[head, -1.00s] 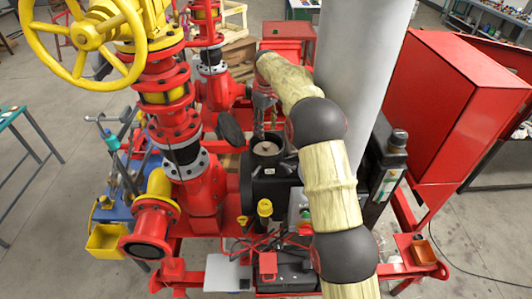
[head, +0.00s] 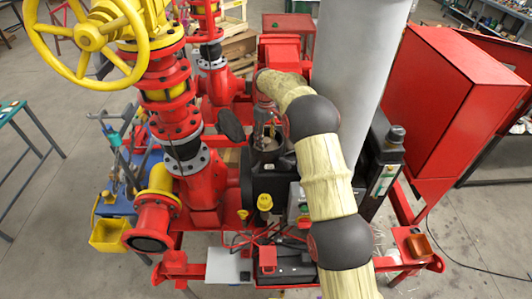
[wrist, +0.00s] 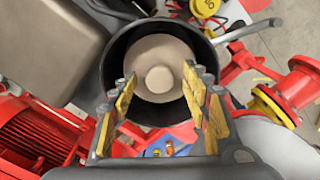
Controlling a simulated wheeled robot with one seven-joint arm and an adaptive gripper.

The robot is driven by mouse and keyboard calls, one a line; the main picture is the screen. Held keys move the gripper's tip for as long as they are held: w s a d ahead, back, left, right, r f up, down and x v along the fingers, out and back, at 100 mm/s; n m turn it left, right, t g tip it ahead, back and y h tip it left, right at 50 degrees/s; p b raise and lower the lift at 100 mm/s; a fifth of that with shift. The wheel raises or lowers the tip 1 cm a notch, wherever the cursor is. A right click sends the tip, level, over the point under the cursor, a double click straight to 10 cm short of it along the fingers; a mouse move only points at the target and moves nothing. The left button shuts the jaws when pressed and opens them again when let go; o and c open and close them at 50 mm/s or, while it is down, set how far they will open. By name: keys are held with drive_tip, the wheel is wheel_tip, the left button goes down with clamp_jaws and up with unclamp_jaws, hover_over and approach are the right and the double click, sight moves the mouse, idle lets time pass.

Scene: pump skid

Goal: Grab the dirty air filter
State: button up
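The dirty air filter (wrist: 160,62) is a beige round piece with a raised centre knob, seated inside a round black housing (wrist: 112,62) in the wrist view. In the head view the black housing (head: 268,182) stands in the middle of the skid, and the filter is mostly hidden by my gripper. My gripper (wrist: 164,92) is open, with its yellow-padded fingers apart on either side of the filter's knob in the picture. Nothing is held between them. In the head view my gripper (head: 267,138) points down over the housing's mouth. I cannot tell whether the fingers touch the filter.
A dark round lid (head: 231,124) stands tilted beside the housing's left. Red piping with a yellow handwheel (head: 90,38) rises at the left. A thick grey column (head: 358,70) stands close on the right, and a red cabinet (head: 420,95) lies beyond it.

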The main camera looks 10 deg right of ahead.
drive_tip(key=shift+c, duration=1.2)
clamp_jaws()
